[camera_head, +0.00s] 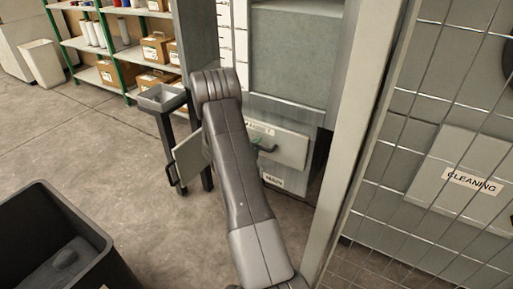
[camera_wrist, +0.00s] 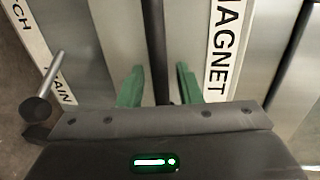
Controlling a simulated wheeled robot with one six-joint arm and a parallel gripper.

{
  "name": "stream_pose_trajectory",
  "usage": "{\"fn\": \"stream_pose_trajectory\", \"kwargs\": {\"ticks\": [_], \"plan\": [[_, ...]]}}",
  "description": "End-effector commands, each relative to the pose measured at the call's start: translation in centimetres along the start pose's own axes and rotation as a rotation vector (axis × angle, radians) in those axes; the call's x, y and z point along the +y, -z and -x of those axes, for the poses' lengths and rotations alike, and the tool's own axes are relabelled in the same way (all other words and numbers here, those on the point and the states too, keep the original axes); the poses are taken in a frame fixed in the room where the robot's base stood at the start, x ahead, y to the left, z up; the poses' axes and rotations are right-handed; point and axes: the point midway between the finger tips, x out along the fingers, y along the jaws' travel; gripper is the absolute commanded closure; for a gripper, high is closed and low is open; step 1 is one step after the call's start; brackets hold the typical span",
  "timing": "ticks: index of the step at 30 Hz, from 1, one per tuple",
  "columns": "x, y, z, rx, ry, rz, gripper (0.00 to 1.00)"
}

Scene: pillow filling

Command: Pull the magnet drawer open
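The magnet drawer has a pale grey front (camera_head: 285,147) on the cabinet behind my arm. In the wrist view its front (camera_wrist: 190,30) carries a label reading MAGNET (camera_wrist: 225,45). A dark bar handle (camera_wrist: 159,45) runs down between the two green fingers of my gripper (camera_wrist: 158,88). The fingers stand apart, one on each side of the bar, with a visible gap on both sides. I cannot tell whether the drawer is fully shut.
A round metal knob or rod (camera_wrist: 40,100) sits left of the gripper, near partly cut-off labels. A black bin (camera_head: 95,235) stands at the front left. A grey post (camera_head: 365,130) and a mesh panel with a CLEANING sign (camera_head: 472,181) are at right.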

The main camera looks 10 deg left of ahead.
Motion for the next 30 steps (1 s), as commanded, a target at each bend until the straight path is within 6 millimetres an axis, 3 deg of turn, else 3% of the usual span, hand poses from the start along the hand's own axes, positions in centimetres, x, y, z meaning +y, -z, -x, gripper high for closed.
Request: {"fn": "stream_pose_trajectory", "kwargs": {"ticks": [9, 14, 23, 30], "plan": [[0.0, 0.0, -0.3, 0.001, 0.0, 0.0, 0.68], [0.0, 0.0, -0.3, 0.001, 0.0, 0.0, 1.0], [0.1, 0.0, -0.1, 0.0, -0.001, 0.0, 1.0], [0.7, 0.0, 1.6, 0.0, -0.001, 0.001, 1.0]]}}
